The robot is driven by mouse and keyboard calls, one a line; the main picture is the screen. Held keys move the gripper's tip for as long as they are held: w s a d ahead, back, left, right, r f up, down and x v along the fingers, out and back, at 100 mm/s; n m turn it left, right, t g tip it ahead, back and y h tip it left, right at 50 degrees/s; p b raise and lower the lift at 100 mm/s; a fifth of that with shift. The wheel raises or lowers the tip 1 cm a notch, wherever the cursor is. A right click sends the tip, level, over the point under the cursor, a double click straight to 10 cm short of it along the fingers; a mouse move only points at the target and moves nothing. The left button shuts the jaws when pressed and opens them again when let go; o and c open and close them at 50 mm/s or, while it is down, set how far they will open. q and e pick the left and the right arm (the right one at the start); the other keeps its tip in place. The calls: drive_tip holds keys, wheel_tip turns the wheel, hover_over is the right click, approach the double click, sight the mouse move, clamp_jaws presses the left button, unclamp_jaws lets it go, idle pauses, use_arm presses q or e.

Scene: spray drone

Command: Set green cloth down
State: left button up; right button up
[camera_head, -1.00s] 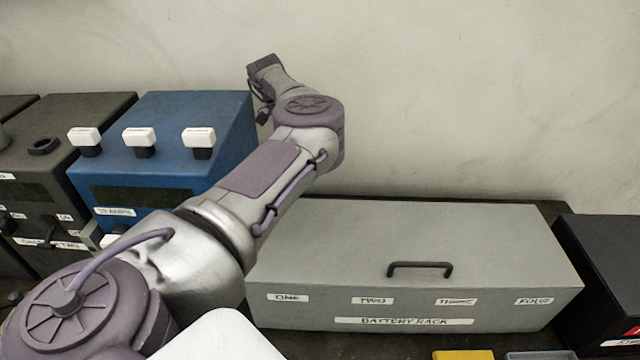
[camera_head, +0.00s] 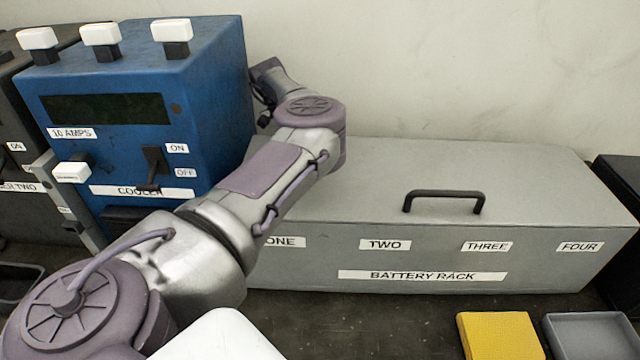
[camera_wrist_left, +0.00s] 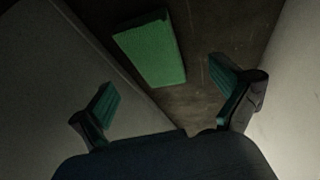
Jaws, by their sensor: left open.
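The green cloth (camera_wrist_left: 152,50) shows in the left wrist view as a flat rectangular block lying on the dark surface, beside a grey wall or box side. My left gripper (camera_wrist_left: 170,97) is open, with its two teal-padded fingers spread wide. The cloth lies beyond the fingertips, apart from both fingers, and nothing is between them. In the head view my left arm reaches toward the back wall, and its gripper and the cloth are hidden behind the arm and boxes. My right gripper is not in view.
The grey battery rack (camera_head: 420,250) with a black handle (camera_head: 445,201) stands right of my arm. A blue cooler box (camera_head: 140,110) with white switches stands at left. A yellow block (camera_head: 500,335) and a grey tray (camera_head: 592,335) lie at front right.

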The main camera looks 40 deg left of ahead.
use_arm(q)
drive_tip(key=x, duration=0.3)
drive_tip(key=d+x, duration=0.1)
drive_tip(key=x, duration=0.2)
drive_tip(key=shift+d+r+p, duration=0.1)
drive_tip(key=shift+d+p, duration=0.05)
drive_tip(key=shift+p, duration=0.15)
drive_tip(key=shift+f, duration=0.2)
drive_tip(key=c, duration=1.1)
drive_tip(key=shift+r, duration=0.1)
